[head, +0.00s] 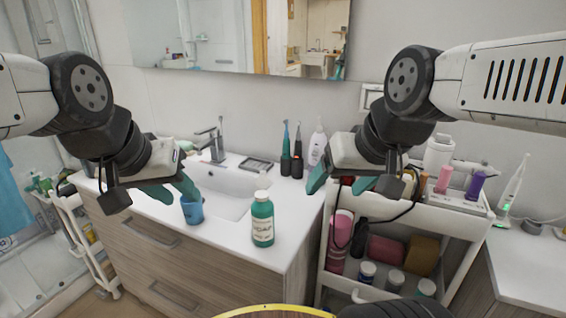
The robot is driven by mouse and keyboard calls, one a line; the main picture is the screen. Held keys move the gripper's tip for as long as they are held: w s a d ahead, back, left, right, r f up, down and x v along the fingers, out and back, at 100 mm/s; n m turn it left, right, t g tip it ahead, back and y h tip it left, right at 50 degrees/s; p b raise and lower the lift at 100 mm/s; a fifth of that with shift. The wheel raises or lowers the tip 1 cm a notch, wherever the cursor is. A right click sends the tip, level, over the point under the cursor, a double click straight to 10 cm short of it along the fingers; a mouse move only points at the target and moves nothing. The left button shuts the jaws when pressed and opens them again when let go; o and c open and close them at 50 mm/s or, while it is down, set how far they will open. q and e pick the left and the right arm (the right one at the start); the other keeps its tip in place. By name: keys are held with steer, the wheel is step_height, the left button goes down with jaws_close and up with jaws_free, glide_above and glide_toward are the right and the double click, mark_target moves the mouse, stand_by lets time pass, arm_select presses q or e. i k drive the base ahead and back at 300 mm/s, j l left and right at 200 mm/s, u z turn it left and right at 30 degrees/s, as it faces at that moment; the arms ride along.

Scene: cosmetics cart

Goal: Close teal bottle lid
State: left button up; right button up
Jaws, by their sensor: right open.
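The teal bottle (262,226) stands upright near the front edge of the white counter, its pale label facing me. A white lid (261,196) sits on top of its neck; I cannot tell whether it is tight. My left gripper (177,195) is left of the bottle, pointing down over the counter by a blue cup (192,212). Its teal fingers show partly, and I cannot tell how far apart they are or whether they touch the cup. My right gripper (350,186) is open and empty, to the right of and above the bottle, apart from it.
A sink (222,190) with a faucet (214,140) lies behind the bottle. Dark toothbrush holders and a white bottle (317,146) stand at the back. A white cart (465,212) full of cosmetics is at the right, under my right arm. The counter around the bottle is clear.

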mark_target(263, 182)
steer(key=i+z, duration=0.1)
steer(key=z, duration=1.45)
steer(key=k+j+z, duration=0.1)
steer(key=j+z, duration=0.3)
steer(key=k+j+z, duration=0.15)
steer(key=j+z, duration=0.25)
steer(key=k+j+z, duration=0.2)
steer(key=z, duration=0.2)
steer(key=k+j+z, duration=0.2)
steer(key=z, duration=0.2)
steer(key=k+j, duration=0.25)
steer(key=k, duration=0.15)
steer(key=k+j+z, duration=0.15)
steer(key=k+j, duration=0.35)
steer(key=k, duration=0.25)
steer(key=j+z, duration=0.05)
